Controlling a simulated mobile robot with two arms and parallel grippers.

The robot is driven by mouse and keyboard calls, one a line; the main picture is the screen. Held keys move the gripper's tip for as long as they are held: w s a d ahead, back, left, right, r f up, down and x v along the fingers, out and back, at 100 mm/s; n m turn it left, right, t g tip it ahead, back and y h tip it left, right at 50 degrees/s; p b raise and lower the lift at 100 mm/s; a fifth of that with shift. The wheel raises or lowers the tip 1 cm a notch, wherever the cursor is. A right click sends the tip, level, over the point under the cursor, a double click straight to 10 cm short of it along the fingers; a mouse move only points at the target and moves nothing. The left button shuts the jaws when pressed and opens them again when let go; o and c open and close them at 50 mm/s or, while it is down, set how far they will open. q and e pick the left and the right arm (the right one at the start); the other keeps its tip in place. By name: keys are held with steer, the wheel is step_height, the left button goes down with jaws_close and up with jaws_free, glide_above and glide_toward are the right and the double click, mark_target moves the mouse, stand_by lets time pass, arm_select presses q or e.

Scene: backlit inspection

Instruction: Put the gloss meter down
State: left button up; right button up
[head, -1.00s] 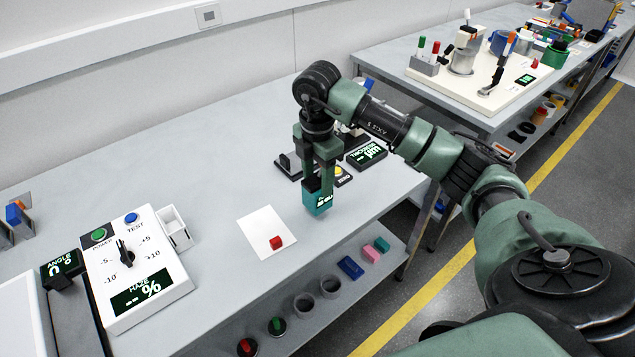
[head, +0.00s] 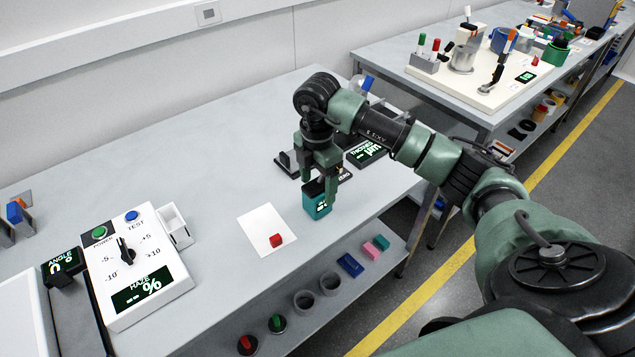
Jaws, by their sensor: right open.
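The gloss meter (head: 317,207) is a small teal block with a dark top and a lit display. It appears to stand upright on the grey bench top, right of a white sheet. My right gripper (head: 323,188) is just above and around its top, with the fingers pointing down. The jaws are open, and one finger shows on the right side of the meter. The gripper partly hides the meter's top. My left gripper is not in view.
A thickness display (head: 367,152) and a dark stand (head: 288,163) are close behind my gripper. A haze meter (head: 137,268) stands at the left. The bench's front edge is near the gloss meter.

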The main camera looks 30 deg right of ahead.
step_height(320, 180, up, 7)
steer(key=shift+w+r+b, duration=0.1)
steer(key=shift+b, duration=0.85)
step_height(320, 180, up, 5)
steer(key=shift+r+p, duration=0.1)
steer(key=shift+p, duration=0.2)
